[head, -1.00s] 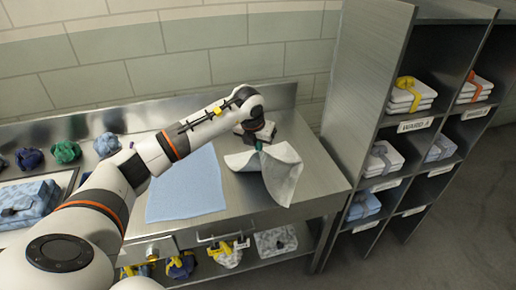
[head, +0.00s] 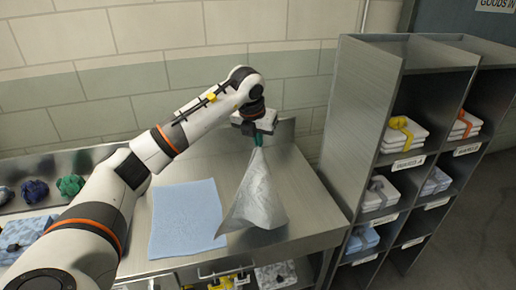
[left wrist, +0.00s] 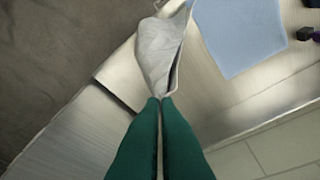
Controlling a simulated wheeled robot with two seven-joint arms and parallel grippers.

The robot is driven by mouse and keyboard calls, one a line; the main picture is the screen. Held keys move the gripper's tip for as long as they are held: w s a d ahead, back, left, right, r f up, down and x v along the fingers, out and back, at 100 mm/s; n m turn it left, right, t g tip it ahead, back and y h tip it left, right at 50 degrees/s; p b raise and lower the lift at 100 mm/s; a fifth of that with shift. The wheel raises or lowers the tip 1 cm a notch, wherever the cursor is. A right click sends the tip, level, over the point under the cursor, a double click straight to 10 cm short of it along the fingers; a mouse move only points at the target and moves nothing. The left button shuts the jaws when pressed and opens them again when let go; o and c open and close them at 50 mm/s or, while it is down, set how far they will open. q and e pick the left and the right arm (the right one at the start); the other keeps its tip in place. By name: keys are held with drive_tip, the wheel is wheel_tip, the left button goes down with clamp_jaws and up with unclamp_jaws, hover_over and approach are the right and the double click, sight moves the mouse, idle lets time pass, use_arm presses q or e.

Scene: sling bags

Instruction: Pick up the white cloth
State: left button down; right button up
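The white cloth (head: 256,196) hangs in a cone from my left gripper (head: 257,143) above the right part of the steel table. Its lower edge is near or on the table top; I cannot tell if it touches. In the left wrist view the green fingers (left wrist: 160,101) are shut on the upper end of the cloth (left wrist: 160,50). My right gripper is not in view.
A flat blue cloth (head: 185,218) lies on the steel table (head: 310,208) left of the white cloth. A metal shelf unit (head: 355,120) with folded, strapped bundles stands to the right. Coloured bundles (head: 70,186) lie at the table's left. The back wall is close behind.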

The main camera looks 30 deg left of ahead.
use_arm(q)
wheel_tip(320, 180, up, 17)
drive_tip(key=shift+f, duration=0.15)
drive_tip(key=shift+a, duration=0.1)
idle(0.4)
